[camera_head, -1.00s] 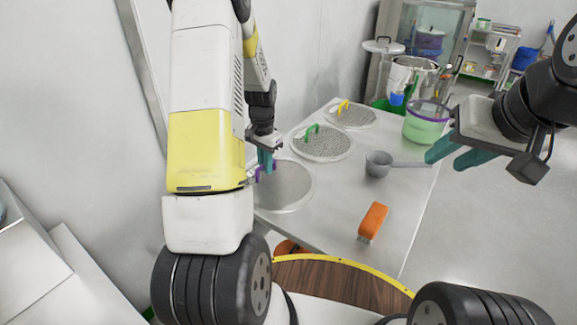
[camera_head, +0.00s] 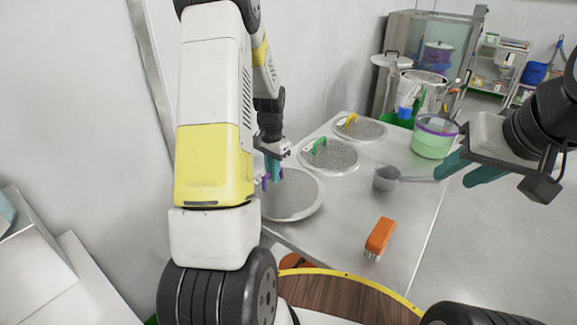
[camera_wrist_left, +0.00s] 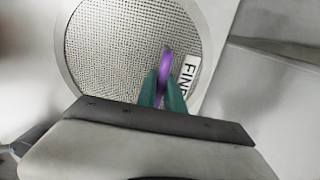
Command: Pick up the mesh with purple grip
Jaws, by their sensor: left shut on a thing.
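The mesh with purple grip (camera_head: 296,197) is a round, fine grey disc at the near left of the steel table. My left gripper (camera_head: 272,172) is shut on its purple grip. In the left wrist view the teal fingers (camera_wrist_left: 163,92) clasp the purple grip, and the mesh (camera_wrist_left: 112,42) lies beyond it with a label reading "FINE", partly hidden. The mesh looks slightly raised off the table. My right gripper (camera_head: 466,172) has its teal fingers apart and empty, beyond the table's right edge.
A mesh with green grip (camera_head: 335,157) and a mesh with yellow grip (camera_head: 364,130) lie behind. A grey scoop (camera_head: 386,178), an orange brush (camera_head: 379,238) and a green tub with purple rim (camera_head: 431,141) stand on the table (camera_head: 335,215). A wall is at left.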

